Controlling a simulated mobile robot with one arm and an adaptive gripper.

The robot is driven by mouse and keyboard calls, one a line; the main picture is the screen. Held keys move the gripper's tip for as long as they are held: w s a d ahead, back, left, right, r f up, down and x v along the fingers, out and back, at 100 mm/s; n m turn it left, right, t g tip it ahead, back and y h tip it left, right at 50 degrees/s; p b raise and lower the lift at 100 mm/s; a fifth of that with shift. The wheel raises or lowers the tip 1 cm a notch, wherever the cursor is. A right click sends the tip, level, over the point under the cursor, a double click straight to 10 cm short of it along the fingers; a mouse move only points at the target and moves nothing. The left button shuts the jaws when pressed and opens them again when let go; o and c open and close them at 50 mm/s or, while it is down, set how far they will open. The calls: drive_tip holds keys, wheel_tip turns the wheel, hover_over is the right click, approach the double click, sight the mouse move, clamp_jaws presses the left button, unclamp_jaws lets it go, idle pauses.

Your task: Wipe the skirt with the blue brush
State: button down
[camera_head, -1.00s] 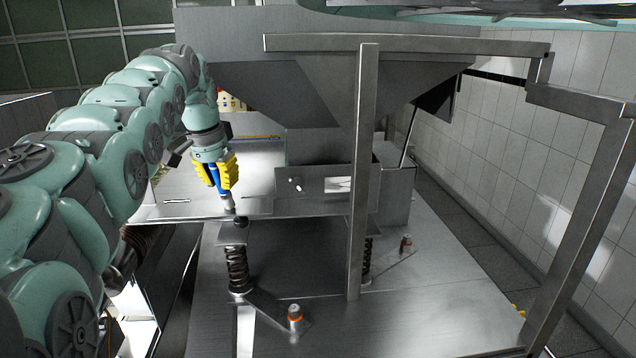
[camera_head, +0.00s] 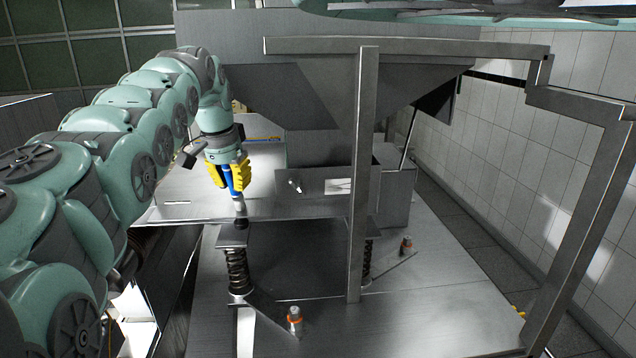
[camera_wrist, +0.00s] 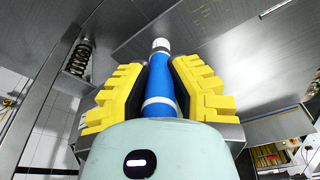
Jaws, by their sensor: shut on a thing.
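My gripper (camera_head: 228,175), with yellow ridged fingers, is shut on the blue brush (camera_head: 236,186). The brush has a blue handle with white bands, and it points down with a pale neck and a dark tip (camera_head: 241,222). In the wrist view the blue handle (camera_wrist: 160,85) lies between the two yellow fingers and ends in a white part at the top. The dark tip is just above or against the metal ledge over the left spring; I cannot tell if it touches. Which metal surface is the skirt is not clear from the pictures.
A metal hopper (camera_head: 270,65) stands behind the gripper. An upright metal post (camera_head: 358,200) and a rail frame are to the right. A coil spring (camera_head: 237,270) stands below the brush. An orange-ringed bolt (camera_head: 294,318) is on the lower plate, which is mostly clear.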

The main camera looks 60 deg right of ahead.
idle(0.3)
drive_tip(key=shift+w+a, duration=0.7)
drive_tip(key=shift+w, duration=0.15)
drive_tip(key=shift+w+a, duration=0.75)
drive_tip(key=shift+w, duration=0.1)
drive_tip(key=shift+w+a+p, duration=0.65)
drive_tip(key=shift+w+p, duration=0.15)
drive_tip(key=shift+p, duration=0.05)
